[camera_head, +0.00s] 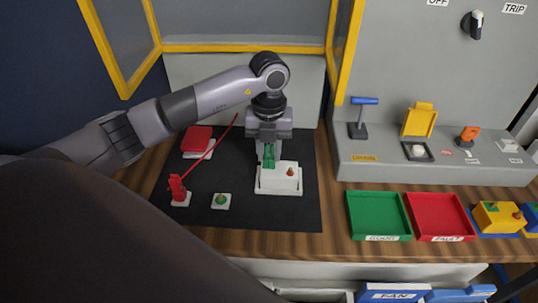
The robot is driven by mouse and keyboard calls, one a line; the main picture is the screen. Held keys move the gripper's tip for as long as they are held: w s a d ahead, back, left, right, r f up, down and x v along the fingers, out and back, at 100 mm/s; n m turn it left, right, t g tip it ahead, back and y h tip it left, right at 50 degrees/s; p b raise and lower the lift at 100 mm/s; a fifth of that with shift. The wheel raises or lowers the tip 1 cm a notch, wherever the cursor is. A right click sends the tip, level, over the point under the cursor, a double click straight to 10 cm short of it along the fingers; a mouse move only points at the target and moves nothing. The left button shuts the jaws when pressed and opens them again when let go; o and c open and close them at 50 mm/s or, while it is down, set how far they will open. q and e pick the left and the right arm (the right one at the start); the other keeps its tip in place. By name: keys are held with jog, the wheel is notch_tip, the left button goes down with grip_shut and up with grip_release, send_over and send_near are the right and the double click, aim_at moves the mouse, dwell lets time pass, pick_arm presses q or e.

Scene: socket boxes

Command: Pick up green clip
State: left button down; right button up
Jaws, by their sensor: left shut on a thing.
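The green clip (268,158) is upright between the fingers of my left gripper (269,150), which points straight down. The gripper is shut on it. The clip's lower end is at the left part of a white box (278,179) on the black mat (245,211); I cannot tell whether it touches the box. A brown-red knob shows on the right part of the same box. My right gripper is not in view.
A red clip (178,188) with a red lead stands left on the mat, near a small base with a green knob (221,200) and a red block (197,139). Green (378,216) and red (438,216) trays lie right. A grey panel (435,172) with switches stands behind them.

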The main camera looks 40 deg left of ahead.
pick_arm(q)
jog(key=shift+r, duration=0.1)
notch_tip(320, 180, up, 9)
jog(key=shift+r+b, duration=0.1)
jog(key=shift+b, duration=0.2)
notch_tip(320, 180, up, 11)
jog(key=p, duration=0.2)
jog(key=shift+p, duration=0.3)
jog(key=shift+f, duration=0.2)
